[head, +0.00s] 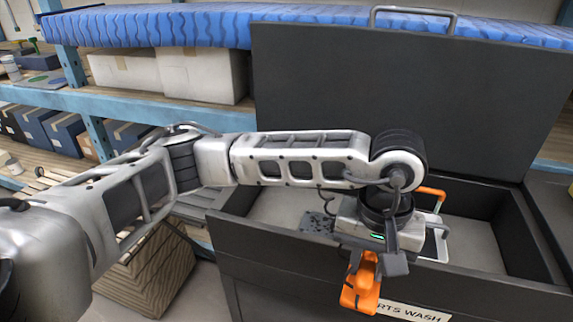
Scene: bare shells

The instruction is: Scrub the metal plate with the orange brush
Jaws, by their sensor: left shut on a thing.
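My left gripper (376,262) points down over the front wall of the open parts washer, its dark jaws shut on the orange brush (361,287). The brush hangs below the jaws in front of the washer's front wall; its bristles cannot be made out. My right gripper is not in view.
The dark washer (290,258) has its lid (390,105) raised behind the basin. An orange curved bar (432,191) stands right of my wrist. Shelves with white boxes (205,73) and blue bins (62,132) fill the back left.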

